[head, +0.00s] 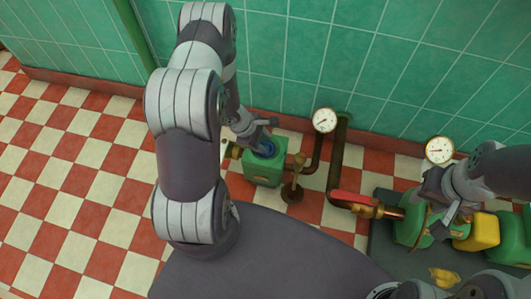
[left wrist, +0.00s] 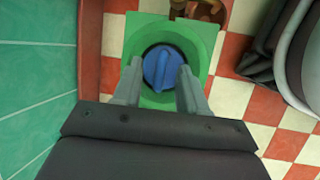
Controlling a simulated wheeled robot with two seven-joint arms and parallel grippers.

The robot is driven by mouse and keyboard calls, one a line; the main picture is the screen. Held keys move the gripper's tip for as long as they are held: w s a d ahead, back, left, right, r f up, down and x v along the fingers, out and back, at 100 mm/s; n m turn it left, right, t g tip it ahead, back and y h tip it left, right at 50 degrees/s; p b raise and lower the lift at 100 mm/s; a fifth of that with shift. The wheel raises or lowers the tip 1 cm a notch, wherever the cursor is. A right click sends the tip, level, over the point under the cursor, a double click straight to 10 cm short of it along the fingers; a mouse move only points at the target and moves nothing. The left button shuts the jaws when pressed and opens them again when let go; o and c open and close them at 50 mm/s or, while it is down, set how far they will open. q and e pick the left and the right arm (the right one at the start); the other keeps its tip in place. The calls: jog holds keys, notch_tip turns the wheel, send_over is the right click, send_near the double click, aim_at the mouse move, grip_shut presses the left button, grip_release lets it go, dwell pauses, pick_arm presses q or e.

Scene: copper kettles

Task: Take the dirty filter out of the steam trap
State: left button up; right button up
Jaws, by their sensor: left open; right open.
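The steam trap is a green box (head: 263,171) on the floor by the wall; it also shows in the left wrist view (left wrist: 205,35). A round blue piece (left wrist: 161,68) with a raised ridge sits in a dark round opening in its top; it also shows in the head view (head: 264,149). I cannot tell whether this is a cap or the filter. What is below it is hidden. My left gripper (head: 266,128) is open above it, its fingers on either side of the blue piece in the picture. My right gripper (head: 447,211) is open over green machinery at the right.
Brown pipes (head: 335,155) with a red-handled valve (head: 356,203) run right of the trap. Two gauges, left (head: 325,120) and right (head: 439,150), stand near the tiled wall (head: 300,60). A green machine (head: 410,225) and yellow block (head: 483,232) are at right. The checkered floor at left is clear.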

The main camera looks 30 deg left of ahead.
pick_arm(q)
grip_shut()
jog(key=shift+r, duration=0.2)
